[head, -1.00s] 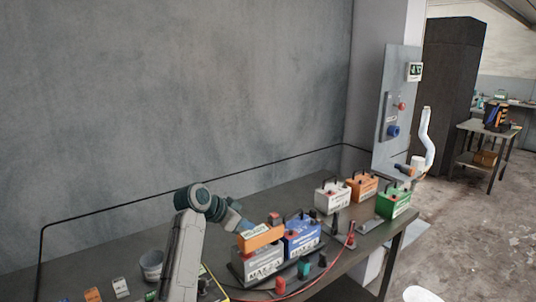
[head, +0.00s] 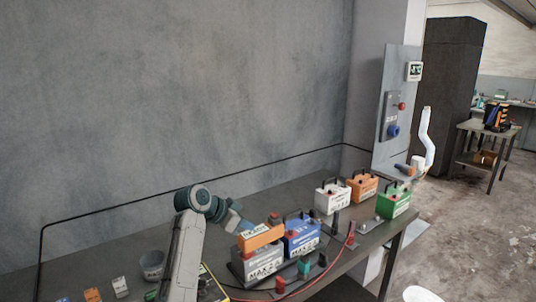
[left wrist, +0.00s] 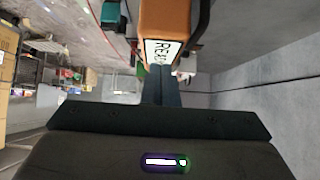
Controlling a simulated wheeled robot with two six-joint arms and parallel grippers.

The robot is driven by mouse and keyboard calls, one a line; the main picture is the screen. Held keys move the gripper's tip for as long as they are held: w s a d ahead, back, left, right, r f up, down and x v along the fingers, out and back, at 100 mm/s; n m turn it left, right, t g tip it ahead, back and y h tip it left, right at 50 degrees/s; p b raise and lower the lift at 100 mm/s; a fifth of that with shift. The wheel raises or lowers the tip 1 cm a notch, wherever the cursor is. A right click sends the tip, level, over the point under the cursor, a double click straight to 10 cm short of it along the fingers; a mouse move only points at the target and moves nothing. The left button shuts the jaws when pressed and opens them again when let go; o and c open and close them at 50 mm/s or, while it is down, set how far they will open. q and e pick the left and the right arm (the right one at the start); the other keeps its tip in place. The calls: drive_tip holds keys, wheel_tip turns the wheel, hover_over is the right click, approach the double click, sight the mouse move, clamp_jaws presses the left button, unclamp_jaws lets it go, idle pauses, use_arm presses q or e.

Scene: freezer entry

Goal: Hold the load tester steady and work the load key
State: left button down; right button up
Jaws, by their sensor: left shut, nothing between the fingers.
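The load tester looks to be the orange box (head: 262,238) with a white label, resting on a grey battery (head: 258,267) on the bench. In the left wrist view the orange box (left wrist: 172,22) is close ahead, its label partly hidden. A dark red knob (head: 274,218) shows at its top; I cannot tell whether it is the load key. My left gripper (head: 243,227) is shut and empty, its fingertips at the box's left end. The left wrist view shows the closed fingers (left wrist: 162,78) pointing at the label; contact is unclear. My right gripper is not in view.
A blue battery (head: 301,238) stands right beside the grey one. White (head: 332,199), orange (head: 362,187) and green (head: 393,203) batteries stand farther right. A red cable (head: 318,277) runs along the front. A grey cup (head: 152,265) stands left of my arm. The bench's back left is clear.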

use_arm(q)
drive_tip(key=shift+f, duration=0.6)
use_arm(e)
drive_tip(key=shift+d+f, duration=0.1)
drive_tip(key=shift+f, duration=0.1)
